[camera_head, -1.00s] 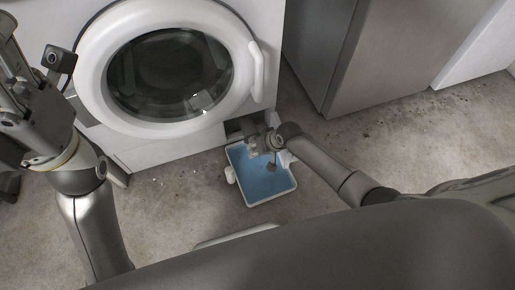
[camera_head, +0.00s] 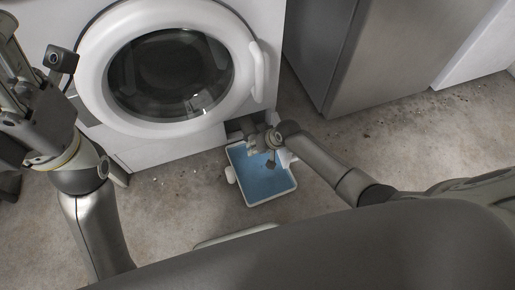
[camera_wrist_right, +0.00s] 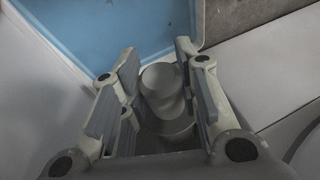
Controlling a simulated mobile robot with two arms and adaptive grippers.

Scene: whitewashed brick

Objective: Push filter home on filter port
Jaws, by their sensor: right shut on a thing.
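The filter (camera_wrist_right: 163,85) is a grey, stepped, round piece between the finger pads of my right gripper (camera_wrist_right: 155,80) in the right wrist view. That gripper (camera_head: 257,145) is shut on it, low at the front of the washing machine (camera_head: 135,148). The filter port lies at the dark opening (camera_head: 236,126) at the machine's lower right, partly hidden by my gripper. How deep the filter sits in the port cannot be made out. My left gripper (camera_head: 14,75) is raised at the left edge, away from the machine's opening; its fingertips are not clear.
A white tray with a blue inside (camera_head: 287,190) stands on the concrete floor below the opening, under my right gripper. A small dark item (camera_head: 270,164) shows over the tray. A grey steel cabinet (camera_head: 335,60) stands to the right.

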